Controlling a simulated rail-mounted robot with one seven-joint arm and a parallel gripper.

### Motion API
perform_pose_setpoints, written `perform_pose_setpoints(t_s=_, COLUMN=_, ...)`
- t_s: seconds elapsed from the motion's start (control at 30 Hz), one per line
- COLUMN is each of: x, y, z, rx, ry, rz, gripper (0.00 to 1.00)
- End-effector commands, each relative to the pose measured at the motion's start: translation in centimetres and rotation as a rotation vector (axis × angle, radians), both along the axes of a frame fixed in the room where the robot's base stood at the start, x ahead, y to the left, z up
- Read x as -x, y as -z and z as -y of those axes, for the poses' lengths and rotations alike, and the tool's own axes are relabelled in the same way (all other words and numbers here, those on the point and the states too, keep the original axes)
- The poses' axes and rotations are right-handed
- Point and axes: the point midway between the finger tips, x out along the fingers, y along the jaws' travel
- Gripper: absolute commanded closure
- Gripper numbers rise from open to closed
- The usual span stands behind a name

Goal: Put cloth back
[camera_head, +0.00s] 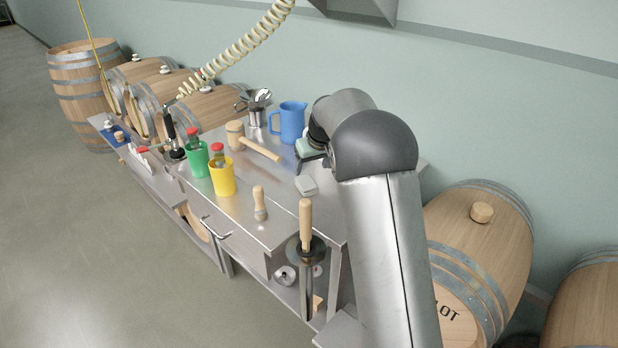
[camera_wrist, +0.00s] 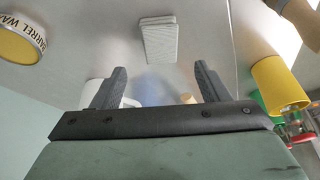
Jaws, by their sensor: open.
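A small light-grey folded cloth (camera_head: 306,185) lies flat on the steel table, near the middle of its right part. It also shows in the wrist view (camera_wrist: 158,40), ahead of the fingertips and roughly centred between them. My gripper (camera_wrist: 158,80) is open, with its two dark fingers spread and nothing between them. In the head view my gripper (camera_head: 309,160) is just behind the cloth, partly hidden by my arm. The gripper is apart from the cloth.
A wooden-handled brush (camera_head: 260,203) stands near the front. The wrist view shows a yellow barrel wax tin (camera_wrist: 18,42). Barrels line the wall.

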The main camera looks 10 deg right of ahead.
Motion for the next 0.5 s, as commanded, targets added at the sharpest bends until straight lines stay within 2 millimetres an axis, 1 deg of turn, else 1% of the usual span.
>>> perform_pose_setpoints(t_s=0.1, x=0.7, y=-1.8, z=0.2, rx=-0.001, ry=0.001, rz=0.003, gripper=0.31)
perform_pose_setpoints(t_s=0.2, x=1.1, y=-2.6, z=0.3, rx=0.0, ry=0.001, rz=0.0, gripper=0.31)
perform_pose_setpoints(t_s=0.3, x=1.2, y=-3.1, z=0.3, rx=0.0, ry=0.0, rz=0.0, gripper=0.31)
perform_pose_setpoints(t_s=0.5, x=1.3, y=-3.2, z=0.3, rx=0.0, ry=0.0, rz=-0.001, gripper=0.31)
